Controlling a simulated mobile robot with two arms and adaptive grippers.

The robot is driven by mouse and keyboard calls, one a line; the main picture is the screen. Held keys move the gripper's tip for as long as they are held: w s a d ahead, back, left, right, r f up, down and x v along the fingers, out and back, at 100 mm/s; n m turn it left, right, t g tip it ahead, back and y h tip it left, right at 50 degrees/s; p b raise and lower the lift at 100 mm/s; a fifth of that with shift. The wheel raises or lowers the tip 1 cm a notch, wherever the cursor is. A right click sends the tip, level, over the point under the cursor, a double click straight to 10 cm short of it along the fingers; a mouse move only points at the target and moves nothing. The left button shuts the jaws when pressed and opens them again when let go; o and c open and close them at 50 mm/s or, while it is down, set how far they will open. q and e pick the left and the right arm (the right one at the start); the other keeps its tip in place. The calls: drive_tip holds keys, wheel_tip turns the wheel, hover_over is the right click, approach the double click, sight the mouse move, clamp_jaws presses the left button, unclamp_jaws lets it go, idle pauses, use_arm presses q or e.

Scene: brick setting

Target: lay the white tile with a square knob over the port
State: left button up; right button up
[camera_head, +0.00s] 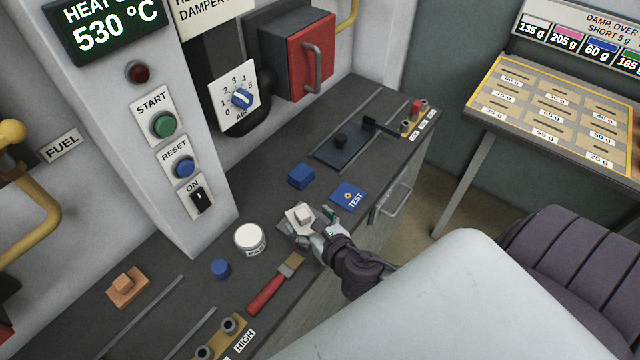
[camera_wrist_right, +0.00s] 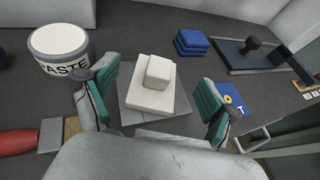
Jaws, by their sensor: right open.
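The white tile (camera_head: 303,215) with a square knob lies on a grey square pad on the dark bench top. It also shows in the right wrist view (camera_wrist_right: 155,90), flat, with its knob up. My right gripper (camera_head: 312,226) is open above the tile. In the wrist view my right gripper (camera_wrist_right: 153,103) has one green-padded finger on each side of the tile, both apart from it. A blue plate (camera_head: 348,196) marked TEST, with a small orange ring, lies right of the tile; I cannot tell if its ring is the port. My left gripper is out of view.
A white paste tub (camera_head: 250,238), a blue cylinder (camera_head: 221,268) and a red-handled brush (camera_head: 275,285) lie left of the gripper. A blue block (camera_head: 301,176) and a dark sliding plate (camera_head: 341,147) lie beyond. An orange knobbed tile (camera_head: 127,287) lies far left.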

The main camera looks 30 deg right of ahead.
drive_tip(key=v, duration=0.6)
drive_tip(key=shift+b, duration=0.3)
